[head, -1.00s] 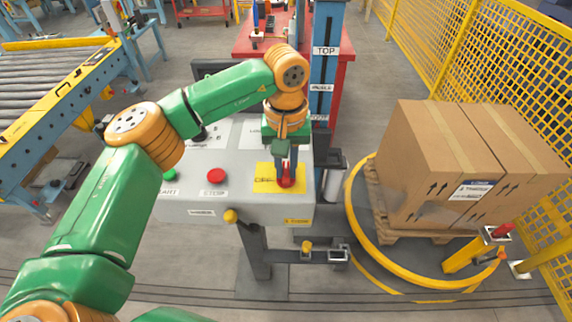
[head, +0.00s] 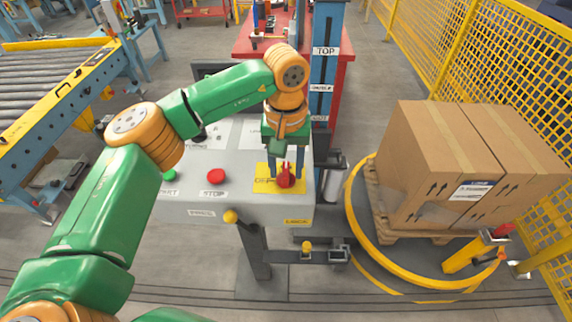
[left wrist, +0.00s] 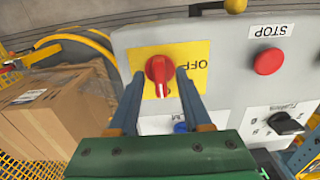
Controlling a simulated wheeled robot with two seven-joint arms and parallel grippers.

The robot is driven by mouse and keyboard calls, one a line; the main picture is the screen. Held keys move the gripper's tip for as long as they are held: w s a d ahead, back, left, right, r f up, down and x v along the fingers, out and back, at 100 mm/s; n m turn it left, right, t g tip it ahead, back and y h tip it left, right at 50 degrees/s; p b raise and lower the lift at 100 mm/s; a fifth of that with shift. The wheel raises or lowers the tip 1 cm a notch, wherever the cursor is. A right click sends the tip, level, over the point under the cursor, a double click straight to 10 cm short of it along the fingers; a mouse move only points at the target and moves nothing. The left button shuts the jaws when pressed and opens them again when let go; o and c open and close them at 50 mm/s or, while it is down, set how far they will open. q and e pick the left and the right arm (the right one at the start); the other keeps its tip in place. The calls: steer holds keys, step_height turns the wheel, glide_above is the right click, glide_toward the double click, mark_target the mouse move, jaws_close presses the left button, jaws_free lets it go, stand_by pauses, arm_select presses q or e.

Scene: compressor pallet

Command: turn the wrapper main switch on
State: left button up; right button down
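The main switch is a red rotary knob (head: 285,178) on a yellow plate (head: 262,186) at the right end of the grey control panel. In the left wrist view the knob (left wrist: 158,72) has its grip bar along the picture's vertical, and the OFF lettering lies to its right. My left gripper (head: 286,177) is open, its two fingers apart with the knob between them. In the left wrist view the gripper (left wrist: 159,82) shows gaps between the knob and both fingers. My right gripper is out of view.
A red STOP button (head: 216,176) and a green button (head: 169,175) sit left of the switch. A black selector (left wrist: 287,122) is also on the panel. The blue column (head: 324,90) stands close behind. Boxes (head: 430,160) on a pallet stand inside the yellow ring at right.

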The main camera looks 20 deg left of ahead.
mark_target(286, 170)
arm_select(q)
step_height(286, 170, up, 7)
steer(key=shift+r+b, duration=0.1)
steer(key=shift+b, duration=0.35)
